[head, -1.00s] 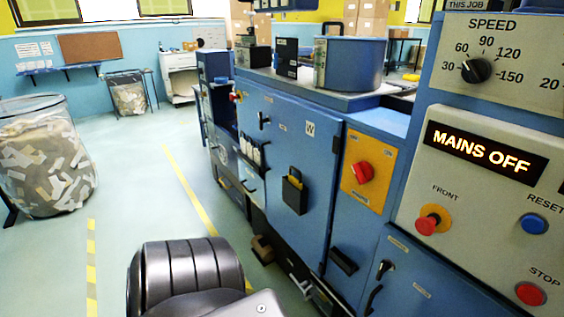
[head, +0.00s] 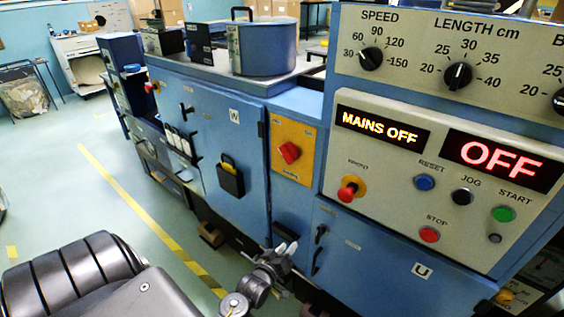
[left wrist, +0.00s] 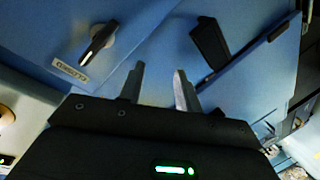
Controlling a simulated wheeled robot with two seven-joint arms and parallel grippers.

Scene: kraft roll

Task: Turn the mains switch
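The mains switch (head: 289,153) is a red rotary knob on a yellow plate (head: 306,134) on the blue machine front, seen in the head view. Its handle looks tilted. A lit display (head: 382,128) reads MAINS OFF. My left gripper (head: 288,248) is below the switch, apart from it. In the left wrist view its two fingers (left wrist: 160,86) are spread with nothing between them, facing a blue panel. The red switch does not show in that view. My right gripper is in no view.
A black latch knob (left wrist: 98,41) with a label and a black handle (left wrist: 209,42) lie ahead of the left fingers. The control panel (head: 345,211) is at the right. Open floor lies left.

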